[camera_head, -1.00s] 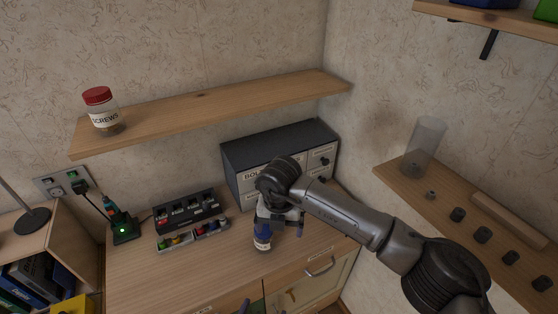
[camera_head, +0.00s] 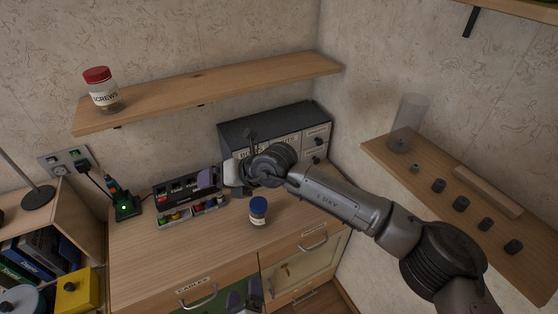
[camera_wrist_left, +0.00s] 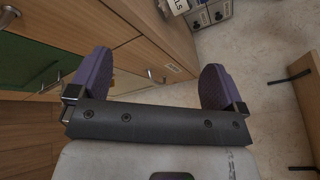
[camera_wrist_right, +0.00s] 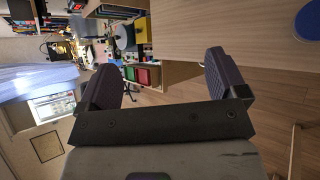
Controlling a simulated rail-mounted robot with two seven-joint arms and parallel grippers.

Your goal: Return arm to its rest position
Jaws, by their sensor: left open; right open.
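A small jar (camera_head: 258,211) with a dark blue lid and a pale label stands upright on the wooden counter (camera_head: 215,245), clear of both grippers. A round blue lid (camera_wrist_right: 308,24) shows at the right edge of the right wrist view. My right arm comes in from the right; its gripper (camera_head: 236,175) is turned to the left before the grey drawer box, its fingers mostly hidden. In the right wrist view its jaws (camera_wrist_right: 170,80) are apart and empty. My left gripper (camera_head: 244,298) is low in front of the cabinet drawers. Its purple fingers (camera_wrist_left: 158,80) are wide apart and empty.
A grey drawer box (camera_head: 290,135) and a tool organizer (camera_head: 188,190) stand at the counter's back. A shelf (camera_head: 210,92) with a screws jar (camera_head: 102,92) hangs above. A side shelf (camera_head: 425,175) holds a clear cylinder (camera_head: 408,125) and several dark knobs.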

